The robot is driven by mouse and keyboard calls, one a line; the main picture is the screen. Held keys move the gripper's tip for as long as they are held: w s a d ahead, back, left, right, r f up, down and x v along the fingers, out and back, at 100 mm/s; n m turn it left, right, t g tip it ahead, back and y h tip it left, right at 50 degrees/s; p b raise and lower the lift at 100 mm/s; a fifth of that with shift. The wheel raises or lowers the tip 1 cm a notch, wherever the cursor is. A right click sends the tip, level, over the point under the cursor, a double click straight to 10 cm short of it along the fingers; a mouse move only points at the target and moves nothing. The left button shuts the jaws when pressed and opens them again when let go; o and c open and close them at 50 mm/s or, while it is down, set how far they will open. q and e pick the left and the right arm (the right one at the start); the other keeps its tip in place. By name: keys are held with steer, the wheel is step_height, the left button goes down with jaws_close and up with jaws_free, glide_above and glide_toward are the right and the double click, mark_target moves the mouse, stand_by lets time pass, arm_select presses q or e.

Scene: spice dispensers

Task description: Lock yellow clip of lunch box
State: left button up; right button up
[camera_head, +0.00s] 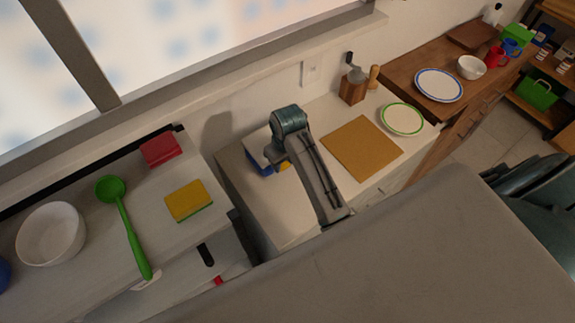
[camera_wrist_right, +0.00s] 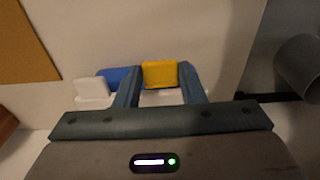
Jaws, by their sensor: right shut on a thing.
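The lunch box (camera_head: 256,146) is white with blue parts and stands at the left end of the middle counter, partly hidden behind my right arm. Its yellow clip (camera_head: 285,167) shows as a small patch beside the gripper. In the right wrist view, the yellow clip (camera_wrist_right: 160,74) lies between the two fingers of my right gripper (camera_wrist_right: 160,82), which is shut on it. A blue part (camera_wrist_right: 114,75) and white parts (camera_wrist_right: 92,90) of the box show to the left. Whether the clip is latched cannot be told. My left gripper is not in view.
An orange-brown board (camera_head: 362,147) and a green-rimmed plate (camera_head: 403,119) lie to the right on the same counter. On the left counter are a sponge (camera_head: 189,200), a green ladle (camera_head: 127,228) and a white bowl (camera_head: 51,233).

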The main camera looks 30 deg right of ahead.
steer(key=shift+w+a+r+g, duration=0.1)
steer(key=shift+w+g, duration=0.4)
steer(key=shift+g, duration=0.5)
steer(key=o, duration=1)
steer(key=shift+w, duration=0.1)
